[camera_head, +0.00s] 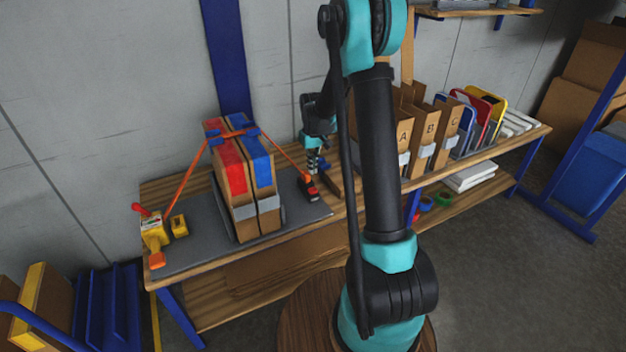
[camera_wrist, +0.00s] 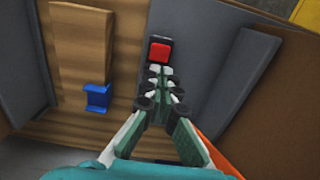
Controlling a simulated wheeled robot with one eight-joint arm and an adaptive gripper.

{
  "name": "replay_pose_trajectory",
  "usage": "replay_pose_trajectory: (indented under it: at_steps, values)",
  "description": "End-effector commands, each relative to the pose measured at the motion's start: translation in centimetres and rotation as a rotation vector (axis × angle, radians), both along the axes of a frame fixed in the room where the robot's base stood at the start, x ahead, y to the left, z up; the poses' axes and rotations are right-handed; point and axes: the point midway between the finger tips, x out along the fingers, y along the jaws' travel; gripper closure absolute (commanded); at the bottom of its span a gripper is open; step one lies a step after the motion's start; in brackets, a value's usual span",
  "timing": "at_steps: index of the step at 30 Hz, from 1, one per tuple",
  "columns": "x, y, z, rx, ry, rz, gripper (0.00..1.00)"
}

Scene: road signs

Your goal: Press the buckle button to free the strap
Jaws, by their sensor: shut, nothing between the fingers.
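The black buckle (camera_head: 312,194) with its red button sits on the bench's grey mat, right of the boxes. In the wrist view the red button (camera_wrist: 159,52) lies just beyond my shut fingertips. The orange strap (camera_head: 187,181) runs from a yellow ratchet (camera_head: 153,232) at the left, over two upright brown boxes (camera_head: 240,200), and down to the buckle. Part of the strap (camera_wrist: 214,153) shows beside my fingers in the wrist view. My gripper (camera_head: 314,168) is shut, empty and pointing down above the buckle. I cannot tell whether it touches the button.
The wooden bench (camera_head: 215,258) stands against a grey wall. Brown files (camera_head: 428,135) marked with letters stand to the right of my gripper, with colored signs (camera_head: 485,110) beyond. A blue clip (camera_wrist: 97,97) lies left of my fingers in the wrist view.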

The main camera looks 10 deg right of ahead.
Motion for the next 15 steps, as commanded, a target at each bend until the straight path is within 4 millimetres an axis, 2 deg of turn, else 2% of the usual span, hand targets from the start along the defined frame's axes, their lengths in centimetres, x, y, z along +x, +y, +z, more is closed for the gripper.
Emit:
replay_pose_trajectory:
  at_steps: [3,6,15]
  values:
    - [-0.1,0.0,2.0,0.0,0.0,0.0,1.0]
    - [0.0,0.0,3.0,0.0,0.0,0.0,1.0]
    - [0.0,0.0,3.9,0.0,0.0,0.0,1.0]
